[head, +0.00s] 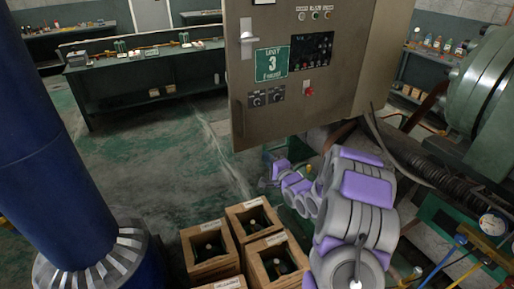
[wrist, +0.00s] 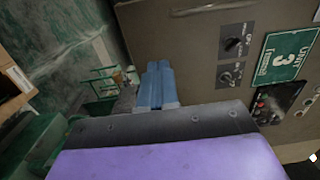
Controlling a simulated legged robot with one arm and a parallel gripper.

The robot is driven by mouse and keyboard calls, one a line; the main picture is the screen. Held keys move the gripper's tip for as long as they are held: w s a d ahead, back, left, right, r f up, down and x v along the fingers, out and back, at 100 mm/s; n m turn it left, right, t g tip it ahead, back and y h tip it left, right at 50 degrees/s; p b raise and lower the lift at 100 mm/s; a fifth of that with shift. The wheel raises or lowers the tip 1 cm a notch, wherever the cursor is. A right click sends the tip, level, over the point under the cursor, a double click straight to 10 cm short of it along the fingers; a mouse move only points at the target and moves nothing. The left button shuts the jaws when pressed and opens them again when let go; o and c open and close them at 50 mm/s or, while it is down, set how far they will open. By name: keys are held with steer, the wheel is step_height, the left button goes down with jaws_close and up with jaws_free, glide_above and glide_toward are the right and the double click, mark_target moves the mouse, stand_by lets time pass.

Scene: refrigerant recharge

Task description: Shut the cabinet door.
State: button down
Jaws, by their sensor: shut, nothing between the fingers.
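The grey-brown cabinet door (head: 262,105) fills the upper middle of the head view. It bears a green "UNIT 3" sign, a pale handle (head: 246,38), knobs and a dark display. Whether a gap stands behind it cannot be told. My gripper (head: 270,165) is low in the head view, just below the door's bottom edge. In the wrist view the door (wrist: 185,45) fills the upper right, and the blue fingers of my gripper (wrist: 157,72) are together and empty. They overlap the door's edge in the picture; contact cannot be told.
Open wooden crates (head: 210,245) holding dark bottles stand below the door. A blue column (head: 50,150) rises at left. Green machinery and hoses (head: 440,175) crowd the right. A workbench (head: 150,90) stands at the back, with clear floor (head: 165,150) before it.

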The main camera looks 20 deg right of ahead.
mark_target(247, 136)
steer(key=w+b, duration=0.1)
steer(key=w, duration=0.3)
steer(key=w+b, duration=0.1)
steer(key=w, duration=0.3)
steer(key=w+a+b, duration=0.1)
steer(key=w, duration=0.3)
steer(key=shift+w+f, duration=0.15)
steer(key=shift+f, duration=0.05)
steer(key=shift+w+r, duration=0.15)
steer(key=shift+w, duration=0.55)
